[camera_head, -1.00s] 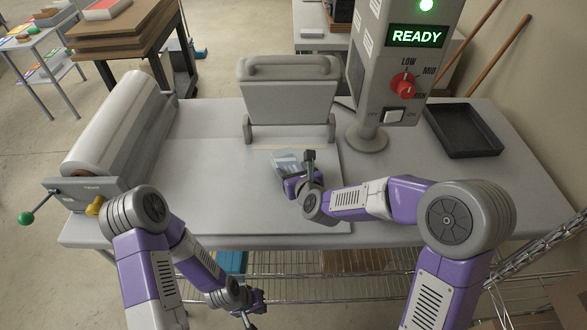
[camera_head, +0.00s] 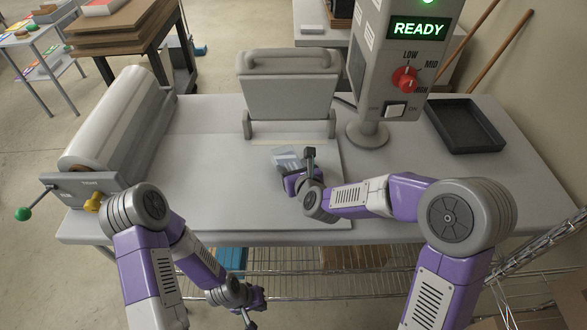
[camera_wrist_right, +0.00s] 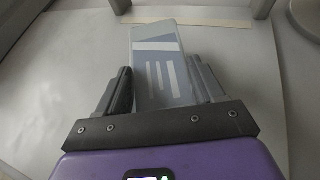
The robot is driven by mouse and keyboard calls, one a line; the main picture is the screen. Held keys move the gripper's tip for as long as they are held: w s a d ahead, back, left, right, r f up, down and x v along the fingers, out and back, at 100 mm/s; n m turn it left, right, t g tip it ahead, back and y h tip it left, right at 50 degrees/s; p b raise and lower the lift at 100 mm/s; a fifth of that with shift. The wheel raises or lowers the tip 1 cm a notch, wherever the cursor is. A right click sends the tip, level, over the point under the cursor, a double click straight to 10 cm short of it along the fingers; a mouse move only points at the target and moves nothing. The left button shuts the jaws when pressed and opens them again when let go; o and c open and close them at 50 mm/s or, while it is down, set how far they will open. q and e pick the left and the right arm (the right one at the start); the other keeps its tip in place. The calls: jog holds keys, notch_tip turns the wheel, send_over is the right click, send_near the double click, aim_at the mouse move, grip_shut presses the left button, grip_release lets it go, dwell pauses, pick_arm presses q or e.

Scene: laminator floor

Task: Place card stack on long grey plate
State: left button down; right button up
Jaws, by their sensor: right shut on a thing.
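The card stack (camera_wrist_right: 160,70) is a pale grey-blue block with white stripes, between the fingers of my right gripper (camera_wrist_right: 160,85), which is shut on it. I cannot tell whether the stack touches the plate. My left gripper (camera_head: 252,308) is low in front of the table's front edge, and its fingers are too small to read.
A grey hinged press (camera_head: 288,95) stands open behind the plate. A film roll (camera_head: 115,120) is at the left. A control post with a READY sign (camera_head: 417,30) and a black tray (camera_head: 463,127) are at the right. The plate's left part is clear.

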jog(key=shift+f, duration=0.25)
jog(key=o, duration=1.3)
jog(key=shift+o, duration=0.2)
jog(key=shift+b+v, duration=0.6)
jog(key=shift+v, duration=3.3)
jog(key=shift+w, duration=0.1)
